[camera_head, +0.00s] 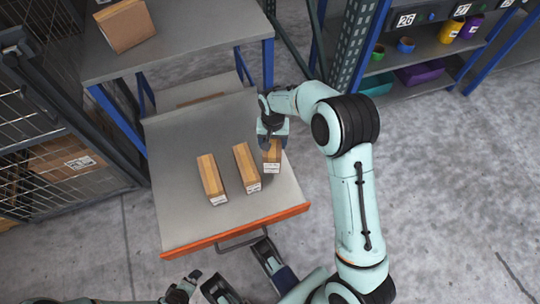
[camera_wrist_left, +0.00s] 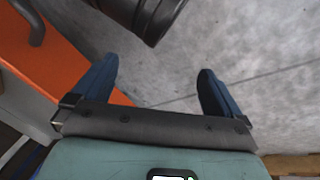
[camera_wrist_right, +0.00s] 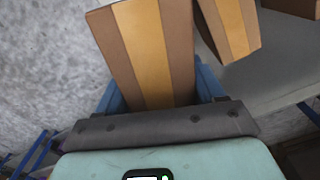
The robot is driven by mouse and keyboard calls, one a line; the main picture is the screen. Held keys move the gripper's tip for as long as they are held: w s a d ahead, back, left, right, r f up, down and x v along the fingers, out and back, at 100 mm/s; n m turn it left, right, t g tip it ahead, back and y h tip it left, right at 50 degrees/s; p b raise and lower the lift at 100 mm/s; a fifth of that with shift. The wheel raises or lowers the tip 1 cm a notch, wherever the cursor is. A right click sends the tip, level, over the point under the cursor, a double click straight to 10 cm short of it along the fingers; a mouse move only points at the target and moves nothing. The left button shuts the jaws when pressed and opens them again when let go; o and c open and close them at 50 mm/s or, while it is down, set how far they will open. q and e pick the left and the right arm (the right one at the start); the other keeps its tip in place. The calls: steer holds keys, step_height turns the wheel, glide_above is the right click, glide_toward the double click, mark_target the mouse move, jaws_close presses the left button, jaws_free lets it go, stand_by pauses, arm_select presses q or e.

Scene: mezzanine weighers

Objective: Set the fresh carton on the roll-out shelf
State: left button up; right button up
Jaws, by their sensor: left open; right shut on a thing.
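My right gripper (camera_head: 272,137) is shut on a brown carton (camera_head: 272,157) with a tan stripe and a white label at its near end. The held carton (camera_wrist_right: 150,50) fills the space between the blue fingers in the right wrist view. It is over the right part of the grey roll-out shelf (camera_head: 180,225), right of two similar cartons, the middle one (camera_head: 247,168) and the left one (camera_head: 211,180). I cannot tell whether it touches the shelf. My left gripper (camera_wrist_left: 157,70) is open and empty near the shelf's orange front edge (camera_wrist_left: 50,55).
A fixed upper shelf (camera_head: 190,40) behind holds a larger box (camera_head: 126,25). A wire cage (camera_head: 50,150) with a box inside stands at the left. A rack (camera_head: 430,45) with cups and bins stands at the back right. The shelf's front strip is bare.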

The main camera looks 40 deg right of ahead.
step_height(320, 180, down, 5)
steer(key=shift+r+b, duration=0.15)
steer(key=shift+b, duration=0.3)
arm_select(q)
steer(key=shift+g, duration=0.4)
steer(key=shift+s+a+f+b, duration=0.2)
steer(key=shift+s+f, duration=0.15)
steer(key=shift+f, duration=0.3)
steer(key=shift+s+a+f+b, duration=0.2)
steer(key=shift+s+f, duration=0.15)
steer(key=shift+f, duration=0.35)
steer(key=shift+s+a+f+b, duration=0.2)
steer(key=shift+s+f, duration=0.15)
steer(key=shift+f, duration=0.3)
arm_select(e)
steer(key=shift+f, duration=2.25)
steer(key=shift+f, duration=0.15)
steer(key=o, duration=1.4)
arm_select(q)
steer(key=shift+s+f, duration=0.15)
